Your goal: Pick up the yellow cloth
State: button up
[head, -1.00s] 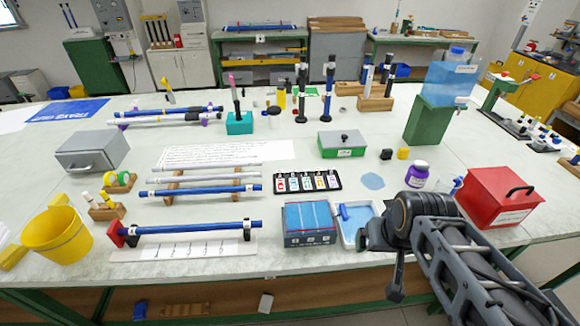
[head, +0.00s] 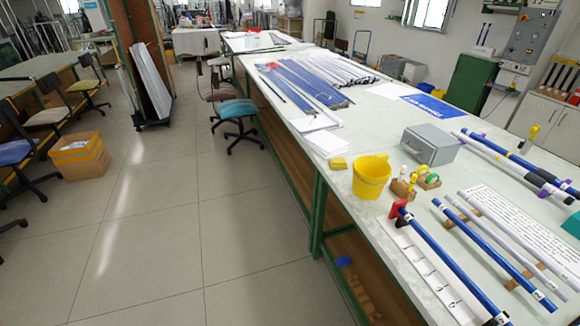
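A small yellow folded cloth or sponge (head: 338,163) lies on the white table top (head: 345,185) near its front edge, just left of the yellow bucket (head: 371,178). It is small in the picture, so I cannot tell cloth from sponge. It looks flat and uncovered, with white paper sheets (head: 327,143) right behind it. My gripper is not in view, and neither is my arm.
A grey metal box (head: 431,145), tape rolls on a wooden stand (head: 405,186) and blue rods (head: 455,265) lie to the right. Blue strips (head: 310,82) lie farther back. Open floor lies left of the table, with a blue chair (head: 238,112) and cardboard box (head: 79,155).

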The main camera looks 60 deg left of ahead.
aim_at(335, 164)
jog(key=u, duration=2)
jog(key=i, duration=0.15)
jog(key=u, duration=0.05)
